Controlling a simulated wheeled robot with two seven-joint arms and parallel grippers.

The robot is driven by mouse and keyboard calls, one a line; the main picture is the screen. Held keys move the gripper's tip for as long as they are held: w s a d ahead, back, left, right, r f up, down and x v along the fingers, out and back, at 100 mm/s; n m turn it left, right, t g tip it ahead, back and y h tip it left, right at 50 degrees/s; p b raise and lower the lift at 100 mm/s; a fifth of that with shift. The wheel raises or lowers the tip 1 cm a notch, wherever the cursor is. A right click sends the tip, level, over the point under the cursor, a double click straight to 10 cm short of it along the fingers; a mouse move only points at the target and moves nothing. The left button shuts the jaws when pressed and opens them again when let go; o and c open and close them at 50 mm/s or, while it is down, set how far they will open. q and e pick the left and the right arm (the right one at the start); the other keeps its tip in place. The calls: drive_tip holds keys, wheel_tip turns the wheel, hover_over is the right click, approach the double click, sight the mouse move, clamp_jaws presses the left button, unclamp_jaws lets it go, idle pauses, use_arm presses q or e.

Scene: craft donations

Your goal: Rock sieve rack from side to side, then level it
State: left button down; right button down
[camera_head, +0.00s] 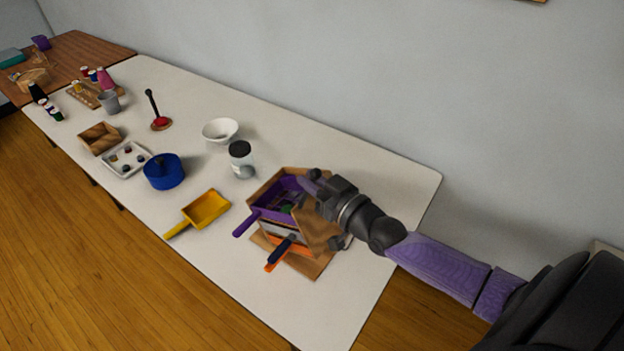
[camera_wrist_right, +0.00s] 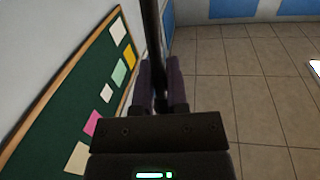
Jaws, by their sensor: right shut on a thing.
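The sieve rack (camera_head: 318,232) is a wooden frame at the near right part of the white table, above a wooden base board. I cannot tell whether the rack is tilted. My left gripper is not in view.
Left of the rack are a yellow scoop (camera_head: 205,209), a lidded jar (camera_head: 241,160), a white bowl (camera_head: 220,129) and a blue pot (camera_head: 164,172). A white tray (camera_head: 140,171) and a wooden box (camera_head: 99,138) stand farther left. The table front below the rack is clear.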

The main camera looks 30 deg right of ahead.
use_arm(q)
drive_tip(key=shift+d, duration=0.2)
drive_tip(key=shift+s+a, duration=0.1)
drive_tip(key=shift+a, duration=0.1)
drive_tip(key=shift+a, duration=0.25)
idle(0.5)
